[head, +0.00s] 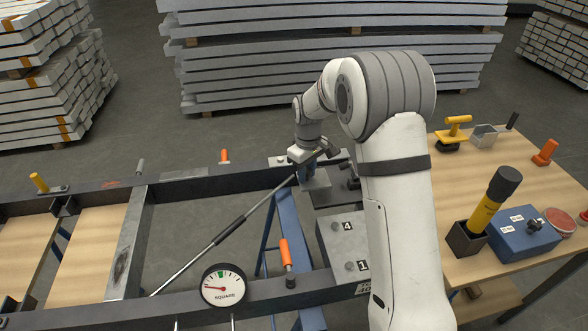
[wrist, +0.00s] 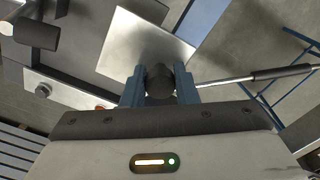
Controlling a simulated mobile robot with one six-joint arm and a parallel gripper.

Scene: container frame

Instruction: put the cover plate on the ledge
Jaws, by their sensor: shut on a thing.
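My gripper (wrist: 160,85) has its two blue fingers closed on a dark round knob. A bright square metal plate, which looks like the cover plate (wrist: 140,45), shows just beyond the fingers in the wrist view. The knob seems to belong to it, though the join is hidden. In the head view my gripper (head: 311,163) is at the far rail of the steel frame, near its right corner. The plate (head: 316,180) shows there as a small grey patch below the fingers. Which surface is the ledge, and whether the plate touches anything, I cannot tell.
A grey block (head: 345,247) with labels 4 and 1 sits in the frame's right corner. A long thin rod (head: 230,229) slants across the opening. A round gauge (head: 223,287) and orange-handled clamp (head: 286,254) stand on the near rail. A wooden bench (head: 470,262) with tools is right.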

